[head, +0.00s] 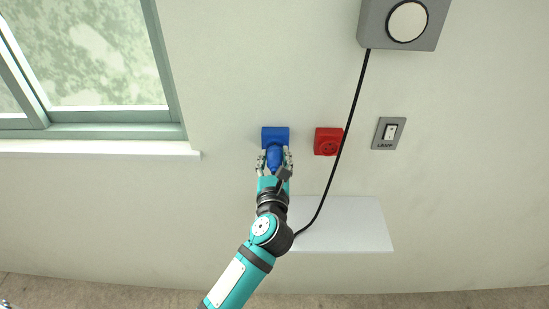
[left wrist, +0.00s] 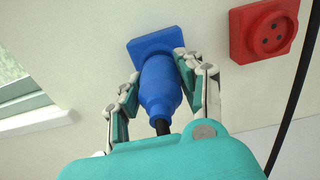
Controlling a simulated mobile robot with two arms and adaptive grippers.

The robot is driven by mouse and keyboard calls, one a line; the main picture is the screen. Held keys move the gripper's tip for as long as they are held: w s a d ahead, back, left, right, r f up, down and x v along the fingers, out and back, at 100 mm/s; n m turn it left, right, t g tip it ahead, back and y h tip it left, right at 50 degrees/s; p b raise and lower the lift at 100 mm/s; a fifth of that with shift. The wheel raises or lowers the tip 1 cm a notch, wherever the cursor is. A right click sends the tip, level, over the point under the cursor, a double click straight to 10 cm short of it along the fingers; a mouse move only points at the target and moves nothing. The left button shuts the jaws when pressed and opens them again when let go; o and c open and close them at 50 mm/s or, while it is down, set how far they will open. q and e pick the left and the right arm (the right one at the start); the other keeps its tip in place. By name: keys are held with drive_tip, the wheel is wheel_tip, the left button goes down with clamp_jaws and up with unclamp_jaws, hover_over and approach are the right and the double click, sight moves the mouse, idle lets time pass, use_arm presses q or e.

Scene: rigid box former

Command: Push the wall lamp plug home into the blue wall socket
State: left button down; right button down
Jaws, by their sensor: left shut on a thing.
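The blue wall socket (head: 275,134) is on the wall right of the window. It also shows in the left wrist view (left wrist: 152,43). The blue lamp plug (head: 274,157) is in line with the socket, its front end at the socket face. In the left wrist view the plug (left wrist: 158,88) meets the socket with no clear gap; how deep it sits is hidden. My left gripper (head: 274,160) is shut on the plug, one finger on each side, and it shows in the left wrist view (left wrist: 157,82). My right gripper is not in view.
A red socket (head: 328,141) is just right of the blue one, and a lamp switch (head: 388,133) is further right. The grey wall lamp (head: 403,24) is above. Its black cable (head: 357,95) hangs past the red socket. A white shelf (head: 345,225) is below.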

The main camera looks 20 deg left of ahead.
sight(274, 173)
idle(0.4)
use_arm(q)
drive_tip(key=shift+w+a, duration=0.15)
drive_tip(key=shift+w, duration=0.35)
idle(0.3)
drive_tip(key=c, duration=0.7)
unclamp_jaws()
drive_tip(key=shift+c, duration=0.2)
drive_tip(key=shift+s, duration=0.1)
drive_tip(key=shift+p+v, duration=0.35)
drive_tip(key=shift+v, duration=3.6)
drive_tip(key=shift+r, duration=0.1)
